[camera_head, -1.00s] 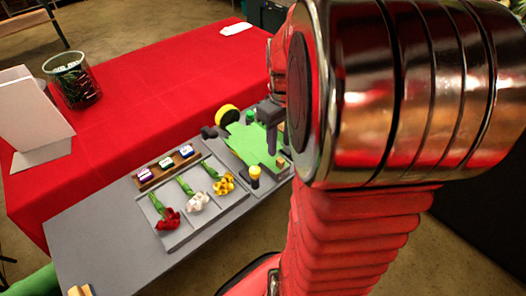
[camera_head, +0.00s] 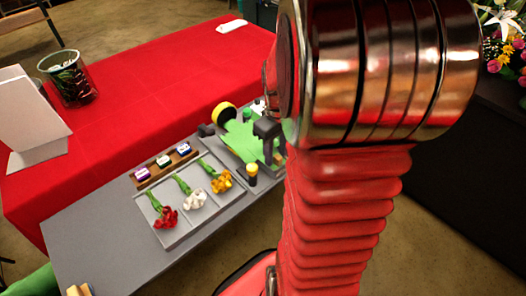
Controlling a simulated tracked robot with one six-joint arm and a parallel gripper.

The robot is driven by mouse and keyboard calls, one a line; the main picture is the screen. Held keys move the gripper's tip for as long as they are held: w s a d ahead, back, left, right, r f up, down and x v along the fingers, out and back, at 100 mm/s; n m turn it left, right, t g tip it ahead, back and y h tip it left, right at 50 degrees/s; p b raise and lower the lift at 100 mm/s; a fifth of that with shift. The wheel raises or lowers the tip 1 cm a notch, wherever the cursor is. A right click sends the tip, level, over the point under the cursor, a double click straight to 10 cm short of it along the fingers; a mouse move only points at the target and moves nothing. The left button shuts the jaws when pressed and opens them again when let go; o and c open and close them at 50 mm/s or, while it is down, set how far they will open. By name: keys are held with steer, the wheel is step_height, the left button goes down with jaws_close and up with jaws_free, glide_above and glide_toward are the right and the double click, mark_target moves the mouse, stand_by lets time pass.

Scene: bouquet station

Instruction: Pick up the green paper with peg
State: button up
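The green paper (camera_head: 238,139) lies at the right end of the grey work board, partly hidden behind my gripper and arm. Its front edge looks ragged or folded. My gripper (camera_head: 270,150), dark grey, points down over the paper's right part. The large red and chrome arm links cover much of the view beside it. I cannot make out the peg clearly, nor whether the fingers are apart or closed on anything.
A grey board (camera_head: 110,225) holds a divided tray with red (camera_head: 166,217), white (camera_head: 195,199) and yellow flowers (camera_head: 221,182). A yellow-topped black cylinder (camera_head: 252,174) stands close to the paper. A yellow-faced roll (camera_head: 223,113) is behind it. A red-covered table (camera_head: 150,95) lies beyond.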

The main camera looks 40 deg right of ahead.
steer(key=shift+c, duration=0.4)
jaws_close()
stand_by(0.5)
